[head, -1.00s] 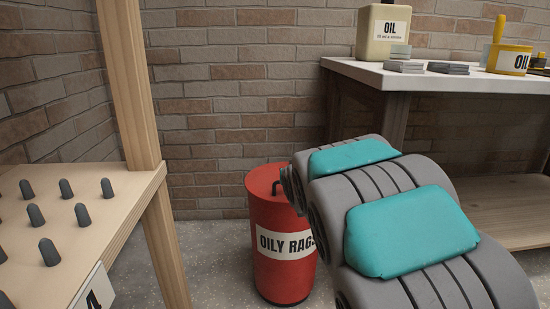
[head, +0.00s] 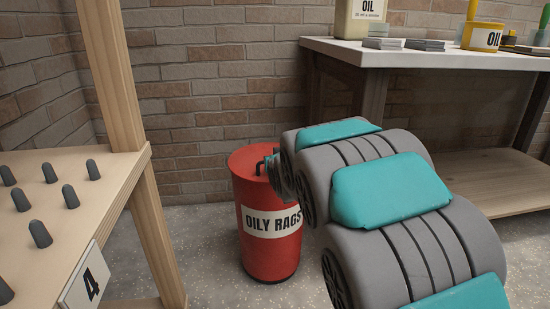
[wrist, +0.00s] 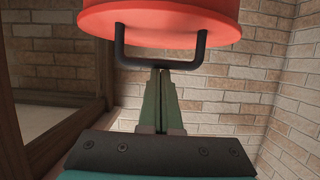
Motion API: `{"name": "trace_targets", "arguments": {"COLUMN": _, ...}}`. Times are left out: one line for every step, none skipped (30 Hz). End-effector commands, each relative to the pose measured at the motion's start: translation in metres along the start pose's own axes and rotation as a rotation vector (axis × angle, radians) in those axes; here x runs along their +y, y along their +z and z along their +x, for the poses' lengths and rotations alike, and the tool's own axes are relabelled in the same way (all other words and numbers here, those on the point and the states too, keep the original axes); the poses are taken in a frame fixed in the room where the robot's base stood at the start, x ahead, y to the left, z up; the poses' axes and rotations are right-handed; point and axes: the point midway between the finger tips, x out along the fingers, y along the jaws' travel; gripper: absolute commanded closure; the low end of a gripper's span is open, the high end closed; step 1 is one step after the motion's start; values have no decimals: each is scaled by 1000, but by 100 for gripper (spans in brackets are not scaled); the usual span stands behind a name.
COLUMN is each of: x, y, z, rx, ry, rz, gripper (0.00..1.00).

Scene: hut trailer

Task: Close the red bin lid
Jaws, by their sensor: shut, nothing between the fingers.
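The red bin (head: 253,235), labelled OILY RAGS, stands on the floor before the brick wall. Its red lid (head: 248,158) looks flat on top, with no clear gap in the head view; my arm hides its right side. A black handle (head: 259,165) rises from the lid. In the wrist view the lid (wrist: 175,38) fills the top of the picture and the handle (wrist: 160,63) hangs down from its face. My gripper (wrist: 161,72) is shut and empty, its tips at the handle's bar. I cannot tell whether they touch it.
A wooden shelf (head: 80,205) with several grey plugs and its post (head: 108,75) stand at the left. A white-topped workbench (head: 425,58) with an oil container and tins is at the back right. Speckled floor shows around the bin.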

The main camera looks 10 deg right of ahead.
Motion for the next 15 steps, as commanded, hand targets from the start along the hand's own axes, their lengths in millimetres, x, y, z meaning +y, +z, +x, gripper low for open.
{"name": "trace_targets", "arguments": {"x": 4, "y": 48, "z": 5, "rx": -98, "ry": 10, "rz": -4, "gripper": 100}}
{"name": "trace_targets", "arguments": {"x": 4, "y": 47, "z": 5, "rx": -97, "ry": 9, "rz": -4, "gripper": 100}}
{"name": "trace_targets", "arguments": {"x": 4, "y": 45, "z": 5, "rx": -96, "ry": 9, "rz": -4, "gripper": 100}}
{"name": "trace_targets", "arguments": {"x": 4, "y": 43, "z": 4, "rx": -94, "ry": 9, "rz": -4, "gripper": 100}}
{"name": "trace_targets", "arguments": {"x": 3, "y": 40, "z": 4, "rx": -91, "ry": 9, "rz": -4, "gripper": 100}}
{"name": "trace_targets", "arguments": {"x": 3, "y": 36, "z": 2, "rx": -88, "ry": 8, "rz": -4, "gripper": 100}}
{"name": "trace_targets", "arguments": {"x": 3, "y": 32, "z": 2, "rx": -84, "ry": 8, "rz": -4, "gripper": 100}}
{"name": "trace_targets", "arguments": {"x": 3, "y": 28, "z": 0, "rx": -81, "ry": 8, "rz": -4, "gripper": 100}}
{"name": "trace_targets", "arguments": {"x": 3, "y": 24, "z": -1, "rx": -79, "ry": 8, "rz": -4, "gripper": 100}}
{"name": "trace_targets", "arguments": {"x": 3, "y": 20, "z": -2, "rx": -74, "ry": 7, "rz": -4, "gripper": 100}}
{"name": "trace_targets", "arguments": {"x": 3, "y": 14, "z": -3, "rx": -67, "ry": 7, "rz": -3, "gripper": 100}}
{"name": "trace_targets", "arguments": {"x": 2, "y": 5, "z": -5, "rx": -57, "ry": 6, "rz": -3, "gripper": 100}}
{"name": "trace_targets", "arguments": {"x": 2, "y": -2, "z": -7, "rx": -49, "ry": 5, "rz": -3, "gripper": 100}}
{"name": "trace_targets", "arguments": {"x": 2, "y": -7, "z": -8, "rx": -42, "ry": 4, "rz": -2, "gripper": 100}}
{"name": "trace_targets", "arguments": {"x": 2, "y": -15, "z": -10, "rx": -33, "ry": 4, "rz": -2, "gripper": 100}}
